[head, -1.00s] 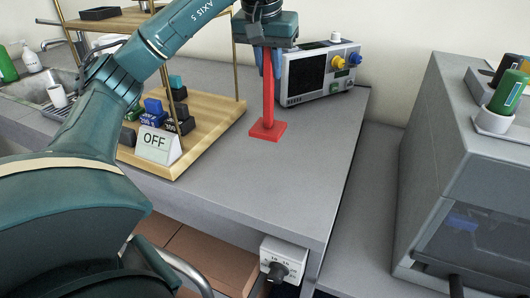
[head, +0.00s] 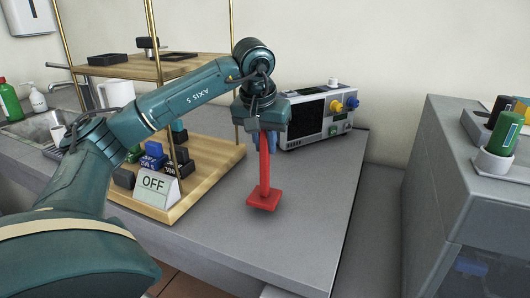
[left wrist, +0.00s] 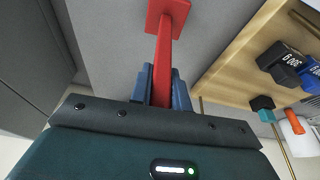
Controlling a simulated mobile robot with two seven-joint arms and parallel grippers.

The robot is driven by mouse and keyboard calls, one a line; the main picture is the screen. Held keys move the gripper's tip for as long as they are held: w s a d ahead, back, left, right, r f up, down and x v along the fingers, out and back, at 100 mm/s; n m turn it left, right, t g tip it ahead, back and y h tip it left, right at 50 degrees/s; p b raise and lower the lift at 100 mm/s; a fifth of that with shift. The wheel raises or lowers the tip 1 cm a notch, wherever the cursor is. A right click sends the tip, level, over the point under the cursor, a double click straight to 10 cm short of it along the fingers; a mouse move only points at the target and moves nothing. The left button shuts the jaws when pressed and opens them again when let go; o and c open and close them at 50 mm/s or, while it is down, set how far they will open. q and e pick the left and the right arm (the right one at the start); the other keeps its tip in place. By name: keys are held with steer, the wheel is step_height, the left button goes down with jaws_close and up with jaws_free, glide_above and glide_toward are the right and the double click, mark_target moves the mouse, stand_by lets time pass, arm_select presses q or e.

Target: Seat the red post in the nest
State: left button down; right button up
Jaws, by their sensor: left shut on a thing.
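The red post (head: 264,172) has a long shaft and a flat square foot (head: 264,201) at its lower end. My left gripper (head: 265,148) is shut on the upper shaft, and the post hangs foot down, slightly tilted, over the grey bench (head: 225,235). I cannot tell whether the foot clears the bench. In the left wrist view the red post (left wrist: 164,48) runs out between the blue fingers of my left gripper (left wrist: 163,82). I cannot make out the nest in either view. My right gripper is out of view.
A wooden stand (head: 218,165) with dark and blue blocks and an OFF card (head: 155,186) is left of the post. An instrument (head: 318,116) stands behind it. A grey cabinet (head: 455,170) is at the right. Bench in front and to the right is clear.

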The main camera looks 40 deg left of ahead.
arm_select(q)
steer(key=shift+f, duration=0.85)
steer(key=shift+f, duration=0.15)
steer(key=c, duration=1.3)
jaws_free()
